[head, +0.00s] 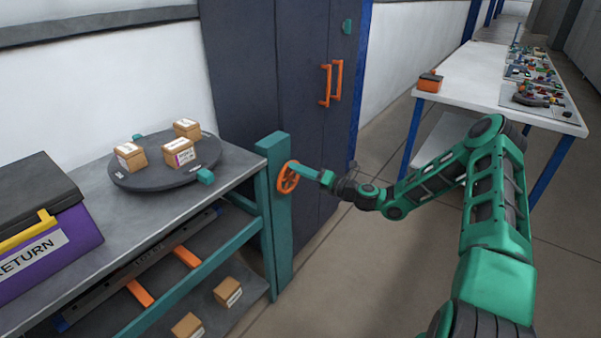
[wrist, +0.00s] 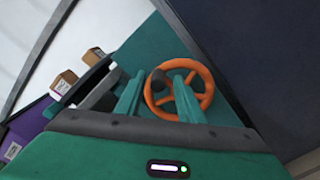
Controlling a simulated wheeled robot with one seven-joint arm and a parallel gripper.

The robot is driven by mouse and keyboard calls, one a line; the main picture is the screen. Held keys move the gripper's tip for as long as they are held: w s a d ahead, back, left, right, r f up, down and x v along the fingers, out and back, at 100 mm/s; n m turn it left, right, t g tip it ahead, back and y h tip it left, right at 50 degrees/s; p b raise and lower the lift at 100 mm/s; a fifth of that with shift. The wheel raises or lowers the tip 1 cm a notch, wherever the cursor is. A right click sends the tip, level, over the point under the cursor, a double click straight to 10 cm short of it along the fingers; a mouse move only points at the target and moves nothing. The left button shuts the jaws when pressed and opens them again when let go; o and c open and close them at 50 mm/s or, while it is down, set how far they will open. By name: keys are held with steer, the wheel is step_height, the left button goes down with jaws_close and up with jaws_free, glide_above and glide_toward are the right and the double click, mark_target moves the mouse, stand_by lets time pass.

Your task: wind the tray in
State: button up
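An orange handwheel (head: 285,186) with spokes is mounted on a teal post (head: 280,225) at the bench's right end. In the wrist view the wheel (wrist: 204,103) carries a dark knob on its left rim. My gripper (wrist: 159,76) is open, with one finger left of the knob and the other across the wheel; contact cannot be told. In the head view my gripper (head: 308,172) is at the wheel's upper right. A dark round tray (head: 150,182) with a teal tab lies on the bench, bearing three small cartons (head: 130,156).
A purple RETURN box (head: 50,240) stands at the bench's left. A long dark piece with orange parts (head: 140,292) and cartons (head: 228,291) are on lower levels. A dark cabinet (head: 300,40) stands behind the wheel. A white table (head: 470,75) is right; open floor lies between.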

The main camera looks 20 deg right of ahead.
steer(key=v, duration=1)
steer(key=shift+s+d, duration=0.25)
steer(key=shift+d, duration=0.05)
